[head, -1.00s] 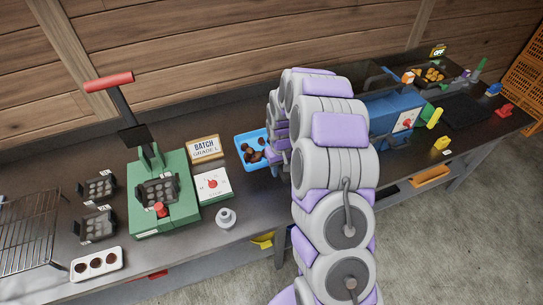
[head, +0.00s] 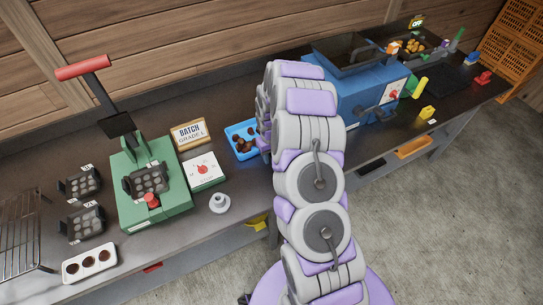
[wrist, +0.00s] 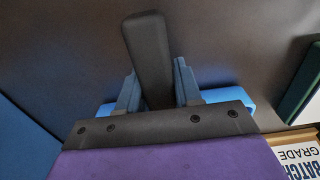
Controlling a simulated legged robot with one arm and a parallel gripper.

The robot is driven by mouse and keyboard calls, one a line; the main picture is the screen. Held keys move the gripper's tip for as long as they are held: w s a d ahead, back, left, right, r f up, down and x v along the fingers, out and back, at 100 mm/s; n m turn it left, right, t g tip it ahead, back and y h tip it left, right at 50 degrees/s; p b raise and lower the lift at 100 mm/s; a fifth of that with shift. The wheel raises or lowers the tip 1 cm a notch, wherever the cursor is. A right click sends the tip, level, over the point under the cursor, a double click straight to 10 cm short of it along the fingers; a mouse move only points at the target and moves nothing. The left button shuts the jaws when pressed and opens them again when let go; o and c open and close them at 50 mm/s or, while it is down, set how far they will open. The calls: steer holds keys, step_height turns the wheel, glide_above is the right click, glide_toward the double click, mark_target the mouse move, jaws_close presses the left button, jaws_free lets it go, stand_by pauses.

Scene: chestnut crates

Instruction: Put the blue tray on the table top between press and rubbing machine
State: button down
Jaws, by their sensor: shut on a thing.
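The blue tray (head: 230,132), holding brown chestnuts, is over the table top (head: 85,135) between the green press (head: 130,208) and the blue rubbing machine (head: 365,92). Its right part is hidden by my arm. In the wrist view the tray (wrist: 232,96) shows on both sides of my gripper (wrist: 156,88). The gripper's blue-grey fingers are closed around a dark upright bar (wrist: 150,50), seemingly the tray's handle. My gripper is hidden behind my arm in the head view. I cannot tell whether the tray touches the table.
A "Batch" sign (head: 189,133) and a white dial box (head: 204,171) stand left of the tray. A grey knob-like piece (head: 219,203) sits near the front edge. An orange crate (head: 512,45) stands far right.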

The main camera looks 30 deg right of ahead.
steer(key=shift+d, duration=0.55)
steer(key=c, duration=0.8)
jaws_free()
steer(key=shift+d+f, duration=0.1)
steer(key=shift+d, duration=0.35)
steer(key=shift+o, duration=0.2)
steer(key=shift+a, duration=0.75)
steer(key=r, duration=0.2)
steer(key=d+r+p, duration=0.1)
steer(key=r, duration=0.2)
steer(key=shift+d+r, duration=0.15)
steer(key=shift+r, duration=0.15)
steer(key=r, duration=0.3)
steer(key=a+r+p, duration=0.1)
steer(key=r, duration=0.2)
steer(key=shift+a+r, duration=0.15)
steer(key=shift+r, duration=0.25)
steer(key=s+a+r, duration=0.6)
steer(key=s+r, duration=0.3)
steer(key=s, duration=0.2)
steer(key=s+a+r, duration=0.6)
steer(key=s+r, duration=0.4)
steer(key=s, duration=0.1)
steer(key=s+a+r+g, duration=0.1)
steer(key=s+r, duration=0.1)
steer(key=s, duration=1.4)
steer(key=shift+s+g, duration=0.25)
steer(key=shift+g, duration=0.05)
